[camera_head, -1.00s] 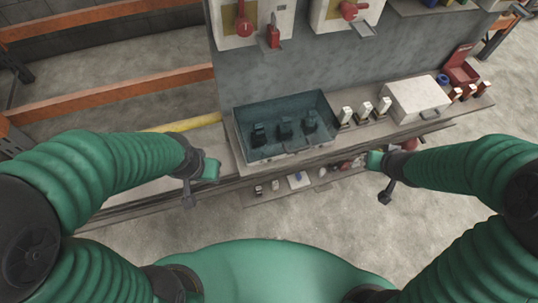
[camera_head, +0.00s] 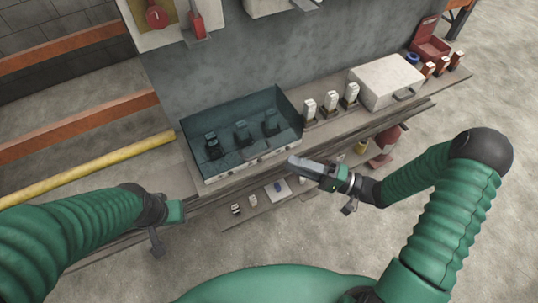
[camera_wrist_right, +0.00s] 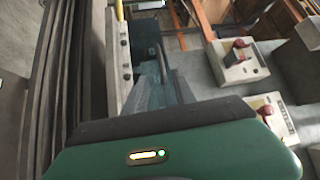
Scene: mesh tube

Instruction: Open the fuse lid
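The fuse box (camera_head: 196,170) stands on the bench at centre left in the head view. It looks covered by a dark blue-grey tinted lid (camera_head: 228,125), with several black fuse parts visible within it. A small handle sits on its front edge. My right gripper (camera_head: 292,162) points left, its tips at or just in front of the box's front right corner; contact is unclear. In the right wrist view its grey fingers (camera_wrist_right: 152,92) lie near the tinted box edge, and their gap is not clear. My left gripper (camera_head: 168,222) is at lower left, apart from the box.
Several white fuses (camera_head: 330,103) stand right of the box, beside a closed white box (camera_head: 388,80). An open red box (camera_head: 430,47) is at far right. A lower shelf (camera_head: 268,200) holds small parts. Wall switch boxes (camera_head: 160,15) hang above. Floor in front is free.

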